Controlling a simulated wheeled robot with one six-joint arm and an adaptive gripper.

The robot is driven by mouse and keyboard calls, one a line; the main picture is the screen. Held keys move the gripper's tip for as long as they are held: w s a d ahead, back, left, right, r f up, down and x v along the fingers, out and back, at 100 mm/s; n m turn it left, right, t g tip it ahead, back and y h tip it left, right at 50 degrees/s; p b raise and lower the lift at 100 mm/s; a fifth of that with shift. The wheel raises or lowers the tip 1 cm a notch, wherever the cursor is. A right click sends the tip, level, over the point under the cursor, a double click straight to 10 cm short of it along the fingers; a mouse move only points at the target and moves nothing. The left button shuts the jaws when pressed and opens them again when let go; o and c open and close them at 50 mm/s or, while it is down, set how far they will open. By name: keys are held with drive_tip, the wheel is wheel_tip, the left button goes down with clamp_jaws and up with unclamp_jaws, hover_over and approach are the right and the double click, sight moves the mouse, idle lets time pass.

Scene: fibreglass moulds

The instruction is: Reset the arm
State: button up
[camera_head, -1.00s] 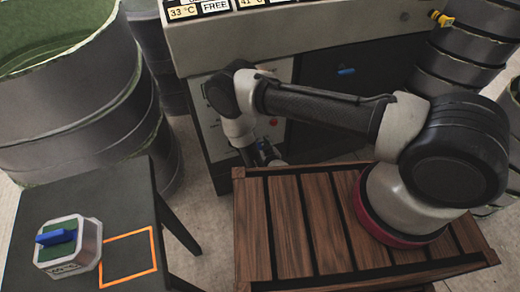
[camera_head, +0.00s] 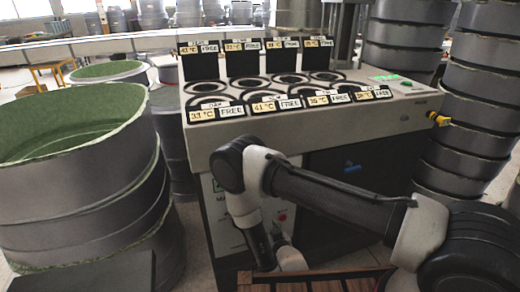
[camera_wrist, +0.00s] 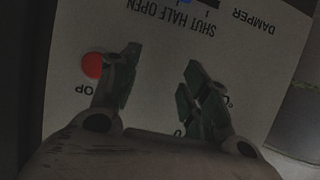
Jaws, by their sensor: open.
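My arm reaches left and then bends down in front of the grey machine (camera_head: 215,136). In the wrist view my gripper (camera_wrist: 158,85) is open and empty, its two dark fingers apart. It faces a white control panel (camera_wrist: 170,45) with upside-down lettering reading "SHUT HALF OPEN" and "DAMPER". A red button (camera_wrist: 92,66) shows just left of the left finger. In the head view the fingertips are not visible, and the panel (camera_head: 222,205) is partly behind my arm.
Large grey moulds with green interiors (camera_head: 85,185) stand at the left. Stacked dark drums (camera_head: 465,95) stand at the right, with a yellow handle (camera_head: 438,118) beside them. The machine top has several round openings and FREE labels. A dark table corner (camera_head: 95,272) shows lower left.

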drive_tip(key=s+d+f+n+g+h, duration=0.1)
drive_tip(key=s+d+f+g+h, duration=0.3)
drive_tip(key=s+f+g, duration=0.65)
drive_tip(key=s+d+r+g, duration=0.2)
drive_tip(key=d+r, duration=0.1)
drive_tip(key=r, duration=1)
drive_tip(key=s+d+r+g, duration=0.1)
drive_tip(key=d+r, duration=0.2)
drive_tip(key=r, duration=0.9)
drive_tip(key=s+d+r+g, duration=0.2)
drive_tip(key=d+r, duration=0.1)
drive_tip(key=r, duration=1)
drive_tip(key=s+d+r+m+t, duration=0.1)
drive_tip(key=s+d+r+t, duration=0.1)
drive_tip(key=d+r, duration=0.4)
drive_tip(key=s+d+r+m+t, duration=0.1)
drive_tip(key=s+d+r, duration=0.3)
drive_tip(key=r, duration=0.8)
drive_tip(key=s+d+r+m+t, duration=0.2)
drive_tip(key=s+d+r+t, duration=0.1)
drive_tip(key=d+r, duration=0.5)
drive_tip(key=shift+r+t, duration=0.4)
drive_tip(key=shift+t, duration=0.15)
